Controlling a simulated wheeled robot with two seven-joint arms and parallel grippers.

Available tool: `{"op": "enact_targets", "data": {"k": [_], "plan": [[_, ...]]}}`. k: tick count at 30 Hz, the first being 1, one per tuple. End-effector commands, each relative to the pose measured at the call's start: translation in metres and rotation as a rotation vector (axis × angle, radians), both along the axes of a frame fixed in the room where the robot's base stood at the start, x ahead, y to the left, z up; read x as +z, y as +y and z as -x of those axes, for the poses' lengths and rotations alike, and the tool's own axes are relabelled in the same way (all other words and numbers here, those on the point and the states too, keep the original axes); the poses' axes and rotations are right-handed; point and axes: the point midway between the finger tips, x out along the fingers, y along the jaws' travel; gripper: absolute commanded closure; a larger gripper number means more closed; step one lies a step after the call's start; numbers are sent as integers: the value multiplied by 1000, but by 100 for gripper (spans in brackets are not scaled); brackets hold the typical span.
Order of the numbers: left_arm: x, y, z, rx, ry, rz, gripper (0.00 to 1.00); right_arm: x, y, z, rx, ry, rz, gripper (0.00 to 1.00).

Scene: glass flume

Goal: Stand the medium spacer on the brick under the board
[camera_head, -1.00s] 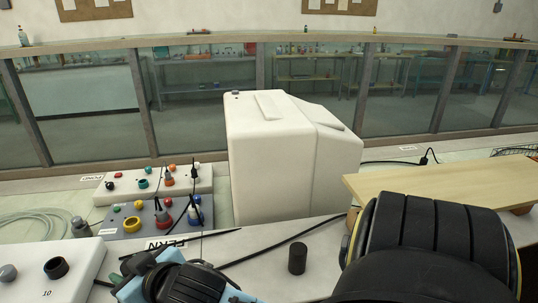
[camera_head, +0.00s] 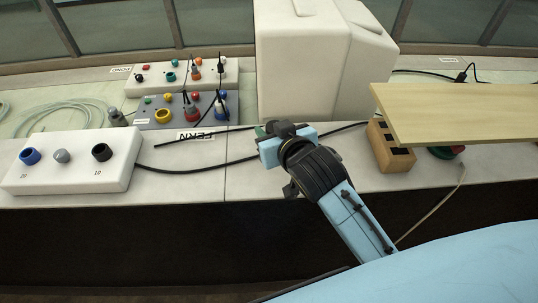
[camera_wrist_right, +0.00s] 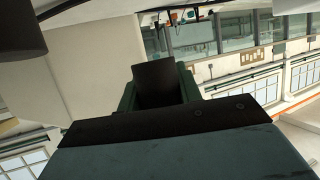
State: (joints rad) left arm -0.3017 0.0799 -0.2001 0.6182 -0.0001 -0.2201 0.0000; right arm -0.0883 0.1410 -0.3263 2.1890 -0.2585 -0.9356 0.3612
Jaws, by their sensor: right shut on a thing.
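My right gripper (camera_head: 270,133) is over the front of the bench, left of the board. In the right wrist view its green fingers (camera_wrist_right: 157,92) are shut on a dark piece, the medium spacer (camera_wrist_right: 157,78). In the head view the gripper hides most of the spacer, and I cannot tell whether it touches the bench. The tan brick (camera_head: 385,148), with dark holes in its front, sits under the left end of the wooden board (camera_head: 465,112). The board overhangs it; I cannot tell whether they touch. My left gripper is not in view.
A large white housing (camera_head: 300,75) stands behind the gripper. A white box (camera_head: 70,175) with knobs and a grey panel (camera_head: 150,115) stand left. A black cable (camera_head: 215,167) crosses the bench.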

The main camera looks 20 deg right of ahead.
Motion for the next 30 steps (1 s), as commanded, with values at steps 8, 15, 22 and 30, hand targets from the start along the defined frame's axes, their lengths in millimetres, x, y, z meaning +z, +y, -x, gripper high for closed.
{"op": "enact_targets", "data": {"k": [8,15,22,30], "plan": [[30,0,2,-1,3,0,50,2,29,-11,43,0,2,89],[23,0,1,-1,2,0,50,-45,30,-11,46,0,1,89],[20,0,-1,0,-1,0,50,-68,30,-11,46,0,1,89],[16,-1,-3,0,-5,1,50,-94,30,-11,46,-3,0,89]]}}
